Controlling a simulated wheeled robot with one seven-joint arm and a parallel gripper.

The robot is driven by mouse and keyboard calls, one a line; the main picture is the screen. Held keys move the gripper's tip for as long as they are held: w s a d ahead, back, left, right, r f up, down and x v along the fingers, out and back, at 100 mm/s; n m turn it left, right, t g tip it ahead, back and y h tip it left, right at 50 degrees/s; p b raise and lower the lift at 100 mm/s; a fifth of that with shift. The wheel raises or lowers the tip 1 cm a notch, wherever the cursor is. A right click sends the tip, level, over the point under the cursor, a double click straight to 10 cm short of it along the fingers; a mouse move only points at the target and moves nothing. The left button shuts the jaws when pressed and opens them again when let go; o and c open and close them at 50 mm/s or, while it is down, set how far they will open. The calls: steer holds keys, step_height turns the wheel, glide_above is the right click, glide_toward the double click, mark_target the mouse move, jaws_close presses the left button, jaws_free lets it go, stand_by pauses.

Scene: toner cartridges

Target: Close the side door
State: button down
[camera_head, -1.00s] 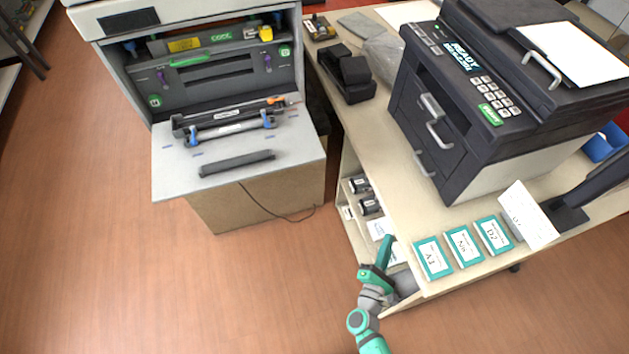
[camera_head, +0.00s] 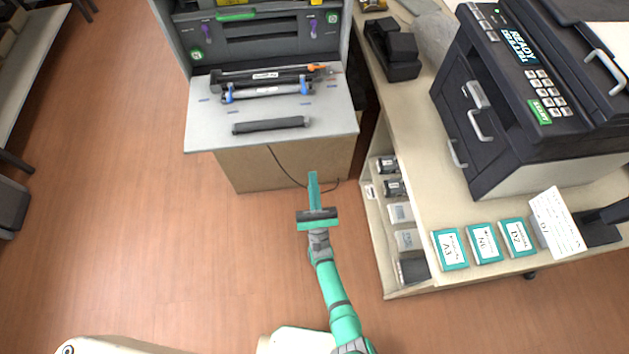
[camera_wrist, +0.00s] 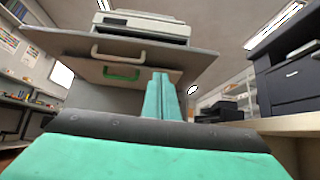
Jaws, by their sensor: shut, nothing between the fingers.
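The left grey printer (camera_head: 262,30) has its front bay open, showing green and purple parts. A flat grey door (camera_head: 215,125) is folded down from it, level, carrying dark and blue-ended cartridges (camera_head: 265,90) and a loose dark bar (camera_head: 271,125). The wrist view shows a panel (camera_wrist: 55,40) overhead with a pale handle (camera_wrist: 122,54) and a green handle (camera_wrist: 121,73). My gripper (camera_head: 313,177) is shut and empty, in front of the printer's stand and apart from the door in the head view. Its teal fingers (camera_wrist: 163,95) point up towards the panel. Which panel is the side door, I cannot tell.
A black printer (camera_head: 545,90) with handles stands on the right-hand table (camera_head: 420,195). Teal-edged labelled boxes (camera_head: 484,243) lie at its front edge; shelves below hold small boxes. A cable (camera_head: 285,170) hangs by the stand. The floor (camera_head: 150,220) left of my arm is clear.

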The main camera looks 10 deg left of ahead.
steer(key=w+a+r, duration=0.1)
steer(key=w+r, duration=0.3)
steer(key=r, duration=0.4)
steer(key=shift+w+a+r, duration=0.15)
steer(key=shift+w+r, duration=0.2)
steer(key=shift+r, duration=0.05)
steer(key=shift+r, duration=0.15)
